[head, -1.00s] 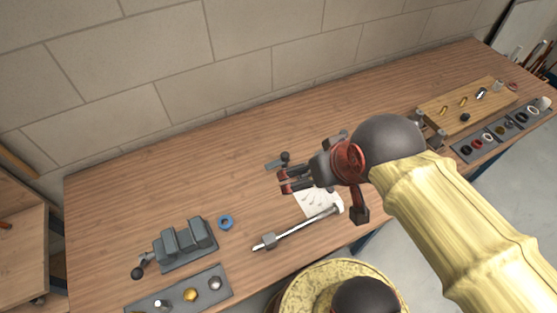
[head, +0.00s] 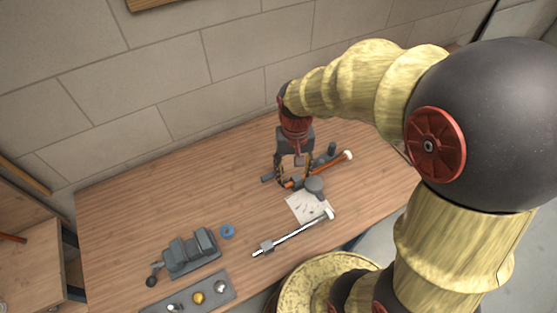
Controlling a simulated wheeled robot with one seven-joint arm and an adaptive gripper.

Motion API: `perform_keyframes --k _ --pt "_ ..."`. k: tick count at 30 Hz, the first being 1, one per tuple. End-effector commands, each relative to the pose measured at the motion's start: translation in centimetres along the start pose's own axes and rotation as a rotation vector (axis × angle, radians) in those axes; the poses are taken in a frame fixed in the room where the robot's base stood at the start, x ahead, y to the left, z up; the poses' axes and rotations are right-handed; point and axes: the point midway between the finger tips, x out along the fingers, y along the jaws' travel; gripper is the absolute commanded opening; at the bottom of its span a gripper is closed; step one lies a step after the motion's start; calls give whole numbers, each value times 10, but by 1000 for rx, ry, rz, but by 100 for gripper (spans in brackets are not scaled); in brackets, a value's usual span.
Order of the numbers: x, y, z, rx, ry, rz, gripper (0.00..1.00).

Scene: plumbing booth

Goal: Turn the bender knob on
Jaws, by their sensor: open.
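My gripper (head: 295,179) points down over the far middle of the bench in the head view. Its fingers are apart, around or just above a small tool that looks like the bender. The tool shows an orange-brown bar (head: 332,167) with a pale end and a dark grey round part (head: 315,188) at the near side. I cannot tell which part is the knob, as my fingers partly hide the tool. Contact between fingers and tool cannot be made out.
A white sheet (head: 303,208) and a long silver wrench-like tool (head: 292,236) lie nearer. A grey vise (head: 190,254), a blue ring (head: 227,231) and a grey tray (head: 222,293) with fittings are at the left. The wooden bench (head: 130,205) is clear at the back left.

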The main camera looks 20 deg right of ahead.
Motion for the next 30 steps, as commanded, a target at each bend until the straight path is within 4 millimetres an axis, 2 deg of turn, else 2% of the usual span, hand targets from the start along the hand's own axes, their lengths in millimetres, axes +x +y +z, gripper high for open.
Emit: perform_keyframes --k 7,12,15,17,21,25,30 --pt "62 -6 -51 293 -98 34 43" --pt "109 -11 -84 541 -105 51 43" --pt "130 -15 -106 699 -81 47 43" --pt "135 -18 -122 789 -55 35 43" --pt "127 -24 -155 981 10 -9 43" --pt "126 -25 -162 1115 28 -26 43" --pt "129 -25 -162 1186 30 -30 43"
